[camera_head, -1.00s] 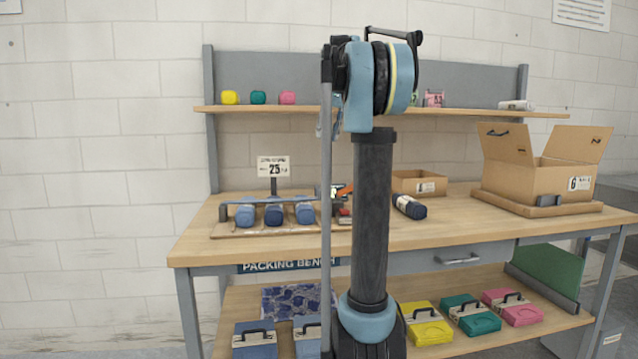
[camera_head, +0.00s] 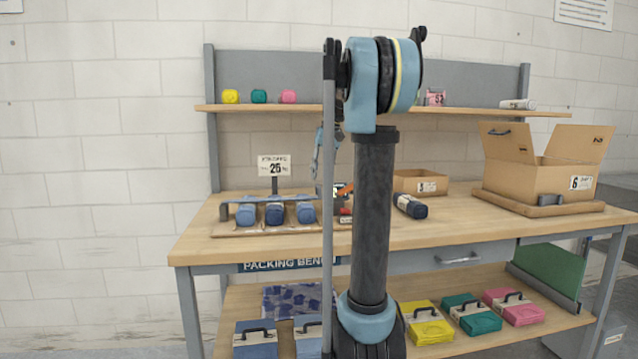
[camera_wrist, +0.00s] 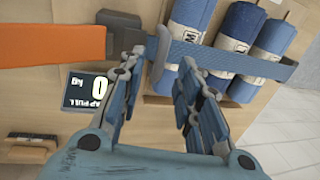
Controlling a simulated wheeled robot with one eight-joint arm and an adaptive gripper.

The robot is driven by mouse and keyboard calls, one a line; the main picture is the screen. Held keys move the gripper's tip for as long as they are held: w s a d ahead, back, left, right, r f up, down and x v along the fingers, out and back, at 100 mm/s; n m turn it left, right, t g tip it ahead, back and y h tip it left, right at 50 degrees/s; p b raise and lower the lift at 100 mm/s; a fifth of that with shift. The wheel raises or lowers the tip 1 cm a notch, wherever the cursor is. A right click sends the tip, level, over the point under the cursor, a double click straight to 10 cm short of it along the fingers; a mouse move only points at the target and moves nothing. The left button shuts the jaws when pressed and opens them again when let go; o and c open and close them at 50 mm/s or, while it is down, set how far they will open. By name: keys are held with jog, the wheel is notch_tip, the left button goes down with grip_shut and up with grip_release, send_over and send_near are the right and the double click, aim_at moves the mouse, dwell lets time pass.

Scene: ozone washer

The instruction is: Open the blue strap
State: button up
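The blue strap (camera_wrist: 232,64) runs across the rolled blue bundles (camera_wrist: 190,22) in the wrist view. Its left end meets a dark grey buckle (camera_wrist: 124,42). My gripper (camera_wrist: 175,55) is just in front of the strap's left part, close to the buckle. Its two fingers stand apart with a visible gap, and the strap shows between the tips. I cannot tell whether either finger touches the strap. In the head view, the blue bundles (camera_head: 275,214) lie side by side on a wooden board; my arm hides much of the gripper.
An orange strap or lever (camera_wrist: 55,45) extends left from the buckle. A small display (camera_wrist: 88,92) reads 0 kg. A dark rolled bundle (camera_head: 411,206), a low box (camera_head: 420,184) and an open carton (camera_head: 560,182) stand to the right on the bench (camera_head: 460,232).

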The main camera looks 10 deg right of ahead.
jog(key=shift+a+f, duration=0.15)
jog(key=shift+f, duration=0.55)
jog(key=shift+a+f, duration=0.1)
jog(key=shift+f, duration=0.55)
grip_shut()
